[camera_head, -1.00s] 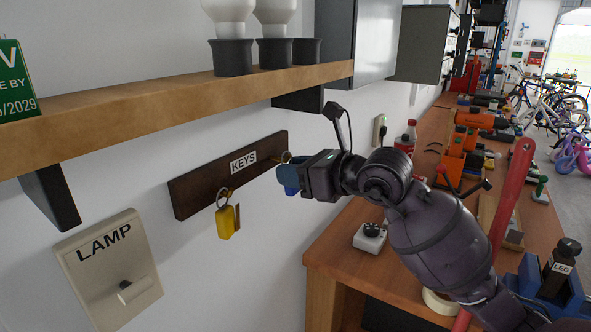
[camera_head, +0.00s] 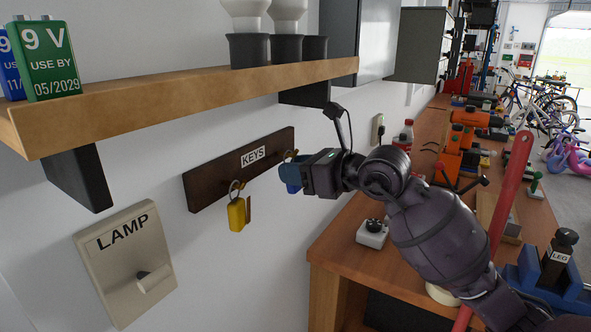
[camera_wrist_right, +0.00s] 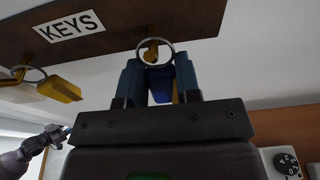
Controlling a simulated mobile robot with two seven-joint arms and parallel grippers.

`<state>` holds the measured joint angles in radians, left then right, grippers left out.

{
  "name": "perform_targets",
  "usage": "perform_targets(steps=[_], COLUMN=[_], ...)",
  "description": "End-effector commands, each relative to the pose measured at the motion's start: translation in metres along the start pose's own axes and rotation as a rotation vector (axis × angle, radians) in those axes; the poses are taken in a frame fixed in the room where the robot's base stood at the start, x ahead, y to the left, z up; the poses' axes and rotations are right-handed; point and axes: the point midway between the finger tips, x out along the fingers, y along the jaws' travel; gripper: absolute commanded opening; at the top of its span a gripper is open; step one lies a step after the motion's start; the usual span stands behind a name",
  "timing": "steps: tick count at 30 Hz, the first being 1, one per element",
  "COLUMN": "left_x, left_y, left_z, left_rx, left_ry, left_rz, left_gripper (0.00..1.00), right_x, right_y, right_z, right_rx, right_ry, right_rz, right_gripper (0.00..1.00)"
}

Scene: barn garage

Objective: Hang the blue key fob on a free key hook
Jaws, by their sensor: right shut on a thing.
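The blue key fob (camera_wrist_right: 160,84) is between the fingers of my right gripper (camera_wrist_right: 160,80), which is shut on it. Its metal ring (camera_wrist_right: 168,46) overlaps a brass hook (camera_wrist_right: 150,47) in the right wrist view; I cannot tell for sure if it is around the hook. In the head view my right gripper (camera_head: 290,173) is at the right end of the dark wooden key board (camera_head: 215,185) and mostly hides the fob. A yellow key fob (camera_head: 237,213) hangs by its ring on the board's left hook. My left gripper (camera_wrist_right: 62,134) shows small in the right wrist view; its opening is unclear.
A wooden shelf (camera_head: 180,92) with batteries and bulbs juts out above the board. A lamp switch plate (camera_head: 118,262) is on the wall below left. A workbench (camera_head: 335,258) with several tools stands to the right.

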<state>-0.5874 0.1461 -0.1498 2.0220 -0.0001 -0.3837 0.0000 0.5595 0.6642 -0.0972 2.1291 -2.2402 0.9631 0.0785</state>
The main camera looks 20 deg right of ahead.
Motion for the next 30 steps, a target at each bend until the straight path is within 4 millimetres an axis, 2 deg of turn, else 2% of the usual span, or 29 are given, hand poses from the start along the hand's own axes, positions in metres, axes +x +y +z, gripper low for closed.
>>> perform_targets(steps=[8, 9, 15, 25, 30], left_x=[0.000, 0.000, 0.000, 0.001, 0.000], left_y=[0.001, 0.001, 0.001, 0.001, 0.001], left_z=[0.000, 0.000, 0.000, -0.001, -0.001], left_rx=[-0.002, -0.002, -0.002, -0.002, -0.002], left_ry=[0.001, 0.001, 0.001, 0.001, 0.001], left_rz=[0.000, 0.000, 0.000, 0.001, 0.000], left_gripper=[0.43, 0.43, 0.43, 0.43, 0.43], right_x=[0.000, 0.000, 0.000, -0.003, -0.023], right_y=[0.000, 0.000, 0.000, 0.000, -0.001], right_z=[0.000, 0.000, 0.000, -0.001, -0.001], right_rx=[0.000, 0.000, 0.000, 0.000, -0.001], right_ry=[0.000, 0.000, 0.000, 0.001, 0.001], right_rz=[0.000, 0.000, 0.000, -0.001, -0.002], right_gripper=[0.09, 0.33, 0.61, 0.61, 0.61])
